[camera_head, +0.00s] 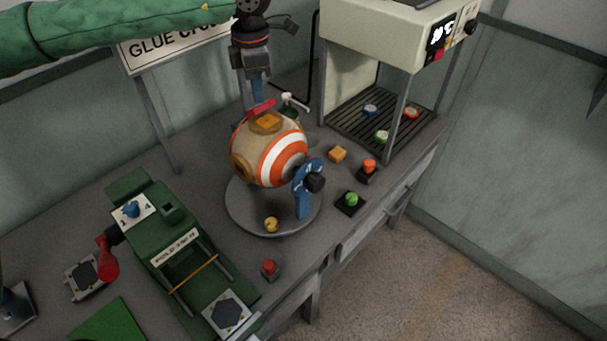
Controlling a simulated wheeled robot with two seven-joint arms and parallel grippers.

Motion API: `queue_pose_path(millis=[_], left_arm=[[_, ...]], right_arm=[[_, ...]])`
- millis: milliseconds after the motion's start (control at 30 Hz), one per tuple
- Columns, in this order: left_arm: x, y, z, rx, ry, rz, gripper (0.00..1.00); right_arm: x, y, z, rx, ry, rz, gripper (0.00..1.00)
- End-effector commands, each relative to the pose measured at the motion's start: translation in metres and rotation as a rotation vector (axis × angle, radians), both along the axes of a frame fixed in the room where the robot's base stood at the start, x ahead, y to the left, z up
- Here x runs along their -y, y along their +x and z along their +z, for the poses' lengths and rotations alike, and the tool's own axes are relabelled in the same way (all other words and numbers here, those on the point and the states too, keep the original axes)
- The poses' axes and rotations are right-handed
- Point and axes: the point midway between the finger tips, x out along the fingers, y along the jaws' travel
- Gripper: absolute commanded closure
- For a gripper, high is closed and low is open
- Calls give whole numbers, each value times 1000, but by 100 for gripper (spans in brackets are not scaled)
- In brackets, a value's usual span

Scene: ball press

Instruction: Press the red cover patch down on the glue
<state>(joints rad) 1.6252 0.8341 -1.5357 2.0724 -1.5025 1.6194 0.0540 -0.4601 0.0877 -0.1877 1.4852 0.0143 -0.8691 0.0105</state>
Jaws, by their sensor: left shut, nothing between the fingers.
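The ball (268,152), tan with orange and white rings, sits on a round grey turntable (240,215). An orange-brown square of glue (267,121) is on its top. The red cover patch (261,107) is at the back edge of the glue and looks slightly tilted; I cannot tell how fully it touches. My left gripper (257,97) points down from above, shut and empty, with its blue fingertips just over the red patch. Whether they touch it is unclear. My right gripper is not in view.
A blue clamp (303,190) stands at the ball's front right. A green press machine (160,230) is at left. A cream oven (385,38) with a rack of coloured pieces is at back right. Red (269,268) and green (351,200) buttons stand near the table's front edge.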

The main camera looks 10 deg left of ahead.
Motion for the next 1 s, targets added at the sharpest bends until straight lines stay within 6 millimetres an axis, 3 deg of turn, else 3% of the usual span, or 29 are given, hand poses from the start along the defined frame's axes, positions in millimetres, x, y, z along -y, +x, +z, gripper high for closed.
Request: queue_pose_path(millis=[1000], left_arm=[[10,-8,-6,0,0,0,100]], right_arm=[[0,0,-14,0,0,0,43]])
